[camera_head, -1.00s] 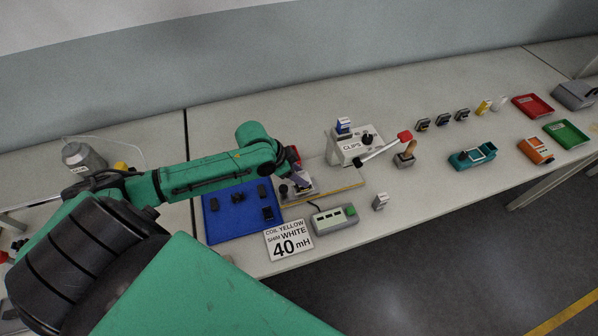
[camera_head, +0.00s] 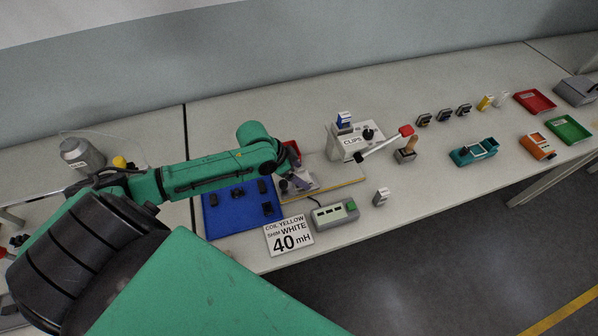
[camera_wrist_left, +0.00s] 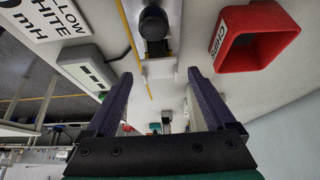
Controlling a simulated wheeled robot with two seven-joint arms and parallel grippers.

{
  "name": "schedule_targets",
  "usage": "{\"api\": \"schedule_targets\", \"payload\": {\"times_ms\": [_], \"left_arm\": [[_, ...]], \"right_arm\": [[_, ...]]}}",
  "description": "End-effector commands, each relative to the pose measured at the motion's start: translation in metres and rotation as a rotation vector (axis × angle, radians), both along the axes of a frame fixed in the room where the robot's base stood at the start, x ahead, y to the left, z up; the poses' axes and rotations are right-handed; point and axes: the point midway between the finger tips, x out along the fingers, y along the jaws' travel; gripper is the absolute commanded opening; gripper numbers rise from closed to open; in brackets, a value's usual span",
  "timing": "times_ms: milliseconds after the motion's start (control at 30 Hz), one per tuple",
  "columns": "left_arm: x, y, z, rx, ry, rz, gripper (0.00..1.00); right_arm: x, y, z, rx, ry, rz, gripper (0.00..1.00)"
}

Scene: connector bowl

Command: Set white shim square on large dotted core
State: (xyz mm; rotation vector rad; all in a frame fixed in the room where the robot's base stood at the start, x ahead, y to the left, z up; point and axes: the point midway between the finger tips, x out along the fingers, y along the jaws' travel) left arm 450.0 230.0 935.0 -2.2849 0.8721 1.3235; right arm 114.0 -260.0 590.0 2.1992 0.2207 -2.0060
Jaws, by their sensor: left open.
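My left gripper (camera_head: 297,184) has purple fingers and is open above a fixture on the tan-edged board (camera_head: 345,181). In the left wrist view the open fingers (camera_wrist_left: 153,92) stand wide apart with nothing between their tips. Beyond them a black round-topped part (camera_wrist_left: 153,22) sits on the fixture, apart from the fingers. Several black parts (camera_head: 262,187) lie on the blue mat (camera_head: 225,222); dots on them are too small to make out. I cannot single out the white shim. A small whitish piece (camera_head: 501,99) stands at the far right. My right gripper is not in view.
A red box (camera_wrist_left: 255,37) is close to the fingers. A grey box (camera_head: 335,215) and the 40 mH sign (camera_head: 289,236) are in front. Red (camera_head: 533,102) and green (camera_head: 568,130) trays are far right.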

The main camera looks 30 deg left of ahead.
Motion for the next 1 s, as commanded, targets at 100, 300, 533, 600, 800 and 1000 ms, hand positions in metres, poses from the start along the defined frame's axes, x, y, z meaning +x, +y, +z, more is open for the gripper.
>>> {"api": "schedule_targets", "payload": {"times_ms": [100,300,533,600,800,1000], "left_arm": [[-0.001,0.002,0.003,0.001,0.0,0.0,0.89],[-0.015,0.015,0.033,0.007,0.001,-0.002,0.89],[-0.035,0.03,0.079,0.009,0.008,-0.006,0.89],[-0.038,0.029,0.086,-0.007,0.006,-0.003,0.89],[-0.046,0.039,0.107,-0.005,0.003,0.002,0.89],[-0.053,0.047,0.125,-0.003,0.0,0.001,0.89]], "right_arm": [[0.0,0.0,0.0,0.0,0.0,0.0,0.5],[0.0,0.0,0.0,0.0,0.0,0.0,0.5],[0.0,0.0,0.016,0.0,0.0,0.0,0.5],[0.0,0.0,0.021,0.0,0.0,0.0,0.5],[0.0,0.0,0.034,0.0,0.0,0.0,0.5],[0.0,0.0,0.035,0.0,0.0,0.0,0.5]]}}
